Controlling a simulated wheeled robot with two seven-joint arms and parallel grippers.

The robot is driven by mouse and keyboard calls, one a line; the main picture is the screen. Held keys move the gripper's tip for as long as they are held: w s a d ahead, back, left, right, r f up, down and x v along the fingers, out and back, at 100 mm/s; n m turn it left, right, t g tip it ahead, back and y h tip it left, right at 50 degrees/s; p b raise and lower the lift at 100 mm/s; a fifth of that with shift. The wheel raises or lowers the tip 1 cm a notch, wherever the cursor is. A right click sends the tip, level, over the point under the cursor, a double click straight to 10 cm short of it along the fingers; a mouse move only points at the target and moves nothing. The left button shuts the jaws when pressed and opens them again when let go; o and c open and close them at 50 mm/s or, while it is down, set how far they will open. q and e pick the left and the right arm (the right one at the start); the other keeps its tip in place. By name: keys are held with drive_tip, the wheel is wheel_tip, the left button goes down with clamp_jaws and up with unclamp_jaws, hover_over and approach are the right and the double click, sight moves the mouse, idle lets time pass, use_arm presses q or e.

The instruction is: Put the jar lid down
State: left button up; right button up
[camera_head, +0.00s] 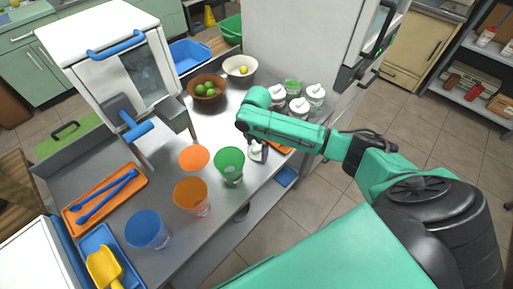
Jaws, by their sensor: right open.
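My right arm reaches in from the right over the metal counter (190,246). My right gripper (258,153) points down at the counter's front part, just right of the green cup (229,166). It is open. A small white piece, which looks like the jar lid (255,148), is at its fingers, partly hidden. I cannot tell whether it touches the counter. Several jars stand behind my forearm: white-lidded jars (315,94), (277,94), (299,107) and one with a green top or contents (292,86). My left gripper is not in view.
Orange cups (192,196), (194,158) and a blue cup (148,229) stand along the counter's front. An orange tray (104,194) holds blue tools. The white press (115,62) stands behind. Bowls with limes (207,89) and lemon (240,68) sit farther back.

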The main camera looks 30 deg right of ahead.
sight(257, 148)
wheel_tip(257, 148, up, 12)
drive_tip(key=shift+b, duration=0.35)
drive_tip(key=shift+f, duration=0.1)
